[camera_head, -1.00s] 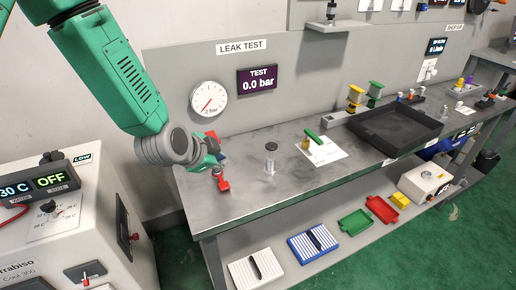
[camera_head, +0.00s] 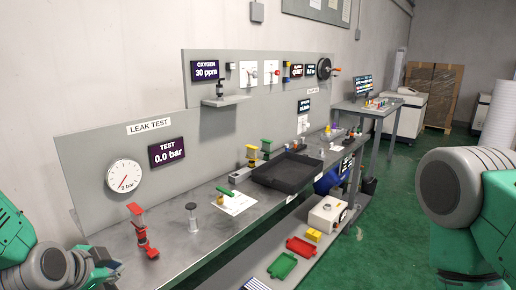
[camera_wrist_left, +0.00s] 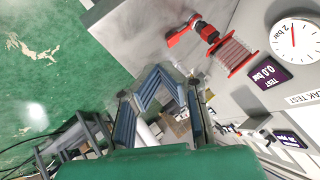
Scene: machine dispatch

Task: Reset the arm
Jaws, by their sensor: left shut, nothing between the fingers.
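My left gripper (camera_head: 108,266) is at the lower left of the head view, low beside the bench's left end. In the left wrist view its blue-grey fingers (camera_wrist_left: 174,80) are shut with nothing held. A red fitting with a handle (camera_head: 141,232) stands upright on the bench, apart from the gripper. It also shows at the top of the left wrist view (camera_wrist_left: 232,52). My right arm (camera_head: 450,190) comes in at the right edge of the head view; its gripper is out of sight.
The grey bench (camera_head: 175,255) also holds a metal post (camera_head: 192,218), a green-handled part (camera_head: 226,192) on paper and a black tray (camera_head: 287,172). A pressure gauge (camera_head: 124,175) is on the back panel. Open green floor (camera_head: 385,240) lies right of the bench.

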